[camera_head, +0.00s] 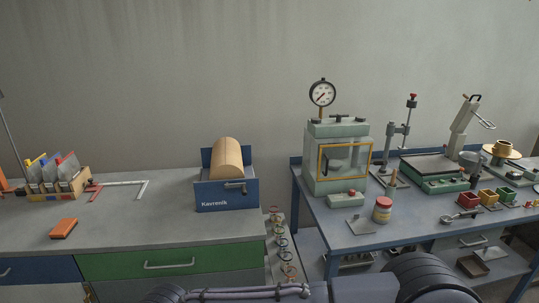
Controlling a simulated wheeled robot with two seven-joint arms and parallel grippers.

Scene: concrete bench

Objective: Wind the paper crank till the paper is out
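The paper dispenser (226,199) is a blue box lettered "Kavrenik" on the grey bench, near its right end. A tan paper roll (228,157) sits in its top, with a blue plate behind it. The small metal crank (236,186) is on the front face, its handle lying about level. I cannot make out a free sheet of paper coming out of the box. Neither of my grippers shows; only dark parts of my own arms cross the bottom edge. Nothing of mine touches the dispenser or the crank.
An orange block (64,228), a rack of folders (58,184) and a metal square (118,186) lie to the left. The bench (150,229) is clear before the dispenser. A blue table (400,226) at right holds a glazed cabinet (336,158) and several instruments.

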